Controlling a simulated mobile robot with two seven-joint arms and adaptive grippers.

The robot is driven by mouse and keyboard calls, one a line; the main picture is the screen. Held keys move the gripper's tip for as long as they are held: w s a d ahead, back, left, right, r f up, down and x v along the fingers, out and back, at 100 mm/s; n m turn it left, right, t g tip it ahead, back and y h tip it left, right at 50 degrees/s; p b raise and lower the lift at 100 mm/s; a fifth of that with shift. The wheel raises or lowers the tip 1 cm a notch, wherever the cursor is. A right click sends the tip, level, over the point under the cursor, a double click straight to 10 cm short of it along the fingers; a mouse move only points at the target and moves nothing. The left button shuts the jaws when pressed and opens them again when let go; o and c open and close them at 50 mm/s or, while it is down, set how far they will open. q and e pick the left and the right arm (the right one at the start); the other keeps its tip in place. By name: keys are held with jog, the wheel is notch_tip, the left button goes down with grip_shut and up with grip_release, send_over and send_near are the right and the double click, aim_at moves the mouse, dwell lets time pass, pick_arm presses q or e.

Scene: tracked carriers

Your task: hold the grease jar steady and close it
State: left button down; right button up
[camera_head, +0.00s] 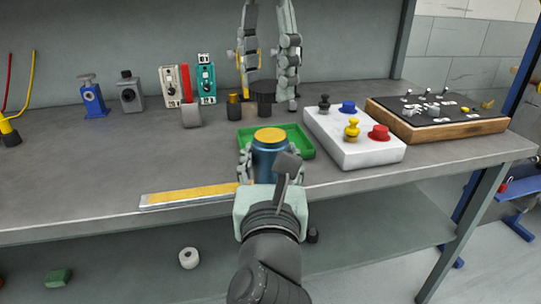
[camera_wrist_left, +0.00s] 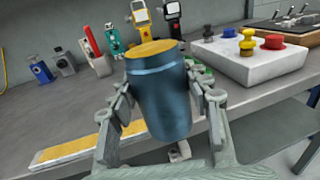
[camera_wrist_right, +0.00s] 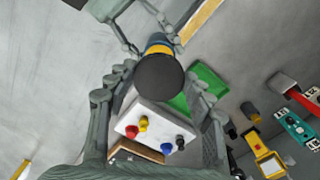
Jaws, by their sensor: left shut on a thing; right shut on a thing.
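The grease jar (camera_head: 268,160) is a blue cylinder with an orange-yellow top surface. It is upright near the bench's front edge, and its lower part is hidden in the head view. My left gripper (camera_head: 271,172) is shut around its sides; the hold also shows in the left wrist view, with the jar (camera_wrist_left: 165,105) between the fingers. My right gripper (camera_head: 267,88) is at the back, shut on a dark round lid (camera_head: 264,86). In the right wrist view the lid (camera_wrist_right: 159,77) sits between the fingers, apart from the jar (camera_wrist_right: 160,44) beyond it.
A green tray (camera_head: 308,149) lies just behind the jar. A white box with colored knobs (camera_head: 340,145) stands at right, beside a wood-edged black panel (camera_head: 440,112). A yellow ruler-like strip (camera_head: 185,195) lies along the front edge. Small instruments stand behind; the bench's left middle is clear.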

aim_at(267, 136)
jog(key=shift+f, duration=0.1)
jog(key=shift+f, duration=1.95)
jog(key=shift+f, duration=0.85)
jog(key=shift+f, duration=0.6)
